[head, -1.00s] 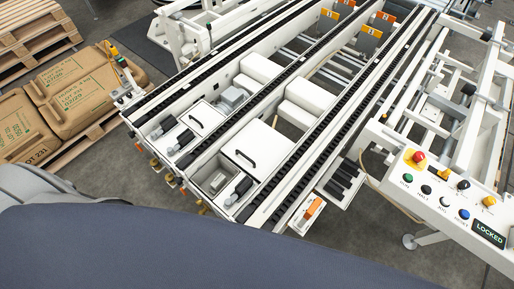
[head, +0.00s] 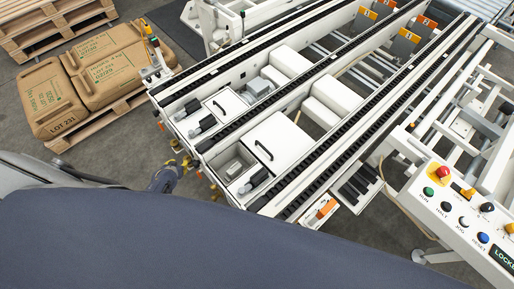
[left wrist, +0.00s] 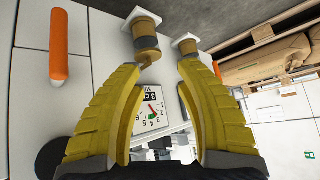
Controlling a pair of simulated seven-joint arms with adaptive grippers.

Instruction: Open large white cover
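The large white cover (head: 280,143) is a flat panel with a black bar handle (head: 264,150). It lies closed on the near end of the machine in the head view. My left gripper (head: 184,164) is at the machine's near-left end, left of the cover and apart from it. In the left wrist view its yellow fingers (left wrist: 160,66) are spread with nothing held between them. That view shows a white panel, brass-coloured fittings (left wrist: 147,43) and a small dial (left wrist: 151,113) beyond the fingers; I cannot make out the cover there. My right gripper is not in view.
A smaller white cover (head: 226,104) with its own handle lies left of the large one. An open bay (head: 233,163) is beside the large cover. Black conveyor rails (head: 335,140) run along its right. Stacked sacks (head: 110,72) stand left; a button panel (head: 465,215) stands right.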

